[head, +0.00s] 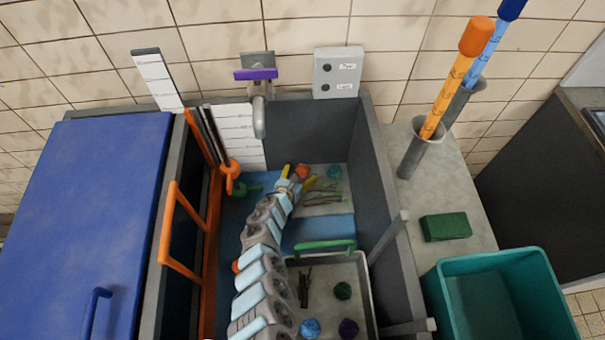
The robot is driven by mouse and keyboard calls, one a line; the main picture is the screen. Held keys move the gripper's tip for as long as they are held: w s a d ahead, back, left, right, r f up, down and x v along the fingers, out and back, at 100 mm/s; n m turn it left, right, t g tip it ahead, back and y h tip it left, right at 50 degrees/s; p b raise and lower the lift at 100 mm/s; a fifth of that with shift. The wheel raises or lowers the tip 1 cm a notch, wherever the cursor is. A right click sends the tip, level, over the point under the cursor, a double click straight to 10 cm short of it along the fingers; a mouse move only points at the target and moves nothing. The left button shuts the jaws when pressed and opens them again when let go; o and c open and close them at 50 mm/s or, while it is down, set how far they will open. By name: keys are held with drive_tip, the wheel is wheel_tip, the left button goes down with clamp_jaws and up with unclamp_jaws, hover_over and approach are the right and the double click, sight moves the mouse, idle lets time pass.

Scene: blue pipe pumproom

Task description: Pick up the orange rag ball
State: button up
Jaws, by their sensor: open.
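A tray (366,292) in front holds twigs and coloured balls below a green handle (325,246). Grey walls (382,185) enclose the basin. An orange frame (170,225) stands left; a teal bin (440,300) stands right.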

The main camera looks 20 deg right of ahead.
drive_tip(key=shift+w+d+f+b, duration=0.1)
drive_tip(key=shift+d+f+b, duration=0.2)
drive_tip(key=shift+d+f, duration=0.2)
drive_tip(key=shift+w+d+b, duration=0.15)
drive_tip(key=shift+w+b, duration=0.15)
drive_tip(key=shift+w, duration=0.1)
drive_tip(key=c, duration=1.3)
